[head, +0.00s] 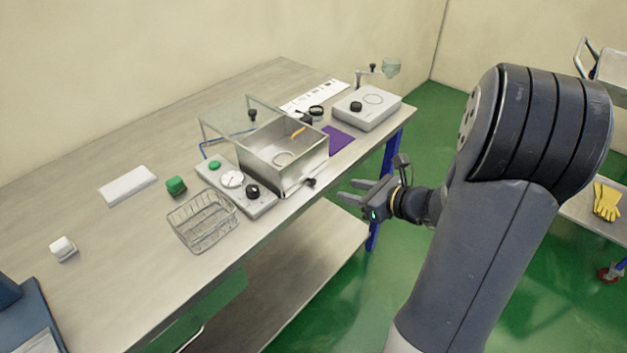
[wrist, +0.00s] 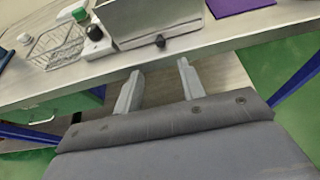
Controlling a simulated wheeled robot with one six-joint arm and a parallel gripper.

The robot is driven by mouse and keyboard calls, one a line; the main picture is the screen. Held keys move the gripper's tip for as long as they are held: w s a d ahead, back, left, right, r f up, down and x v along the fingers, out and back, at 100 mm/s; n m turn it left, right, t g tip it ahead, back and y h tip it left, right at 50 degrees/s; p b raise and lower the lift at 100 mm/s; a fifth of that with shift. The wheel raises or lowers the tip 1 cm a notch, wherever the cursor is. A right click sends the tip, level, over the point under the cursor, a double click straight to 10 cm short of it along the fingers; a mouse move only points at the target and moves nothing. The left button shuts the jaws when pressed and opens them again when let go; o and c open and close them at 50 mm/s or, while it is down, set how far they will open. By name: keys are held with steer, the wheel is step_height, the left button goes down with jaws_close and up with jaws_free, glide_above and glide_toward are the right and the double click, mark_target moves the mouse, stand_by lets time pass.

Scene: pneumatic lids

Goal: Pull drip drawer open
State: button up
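A steel box (head: 285,158) with a raised clear lid (head: 245,115) stands near the table's front edge. A black knob (head: 310,182) sticks out low on its front, and it also shows in the wrist view (wrist: 160,41). I take this for the drip drawer's handle; the drawer's own outline is hard to make out. My gripper (head: 347,190) is open and empty, off the table's front edge to the right of the knob. In the wrist view its two fingers (wrist: 157,77) are apart, pointing toward the box front, with a gap between them and the knob.
A control panel (head: 238,190) with dial and knob and a wire basket (head: 203,222) stand left of the box. A purple cloth (head: 338,139) and a white device (head: 366,108) lie right. The steel table (head: 110,255) has a lower shelf and blue legs.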

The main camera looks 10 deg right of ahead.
mark_target(315, 182)
steer(key=x, duration=1)
steer(key=shift+w+a, duration=0.2)
steer(key=shift+w, duration=0.15)
steer(key=shift+c, duration=0.5)
jaws_close()
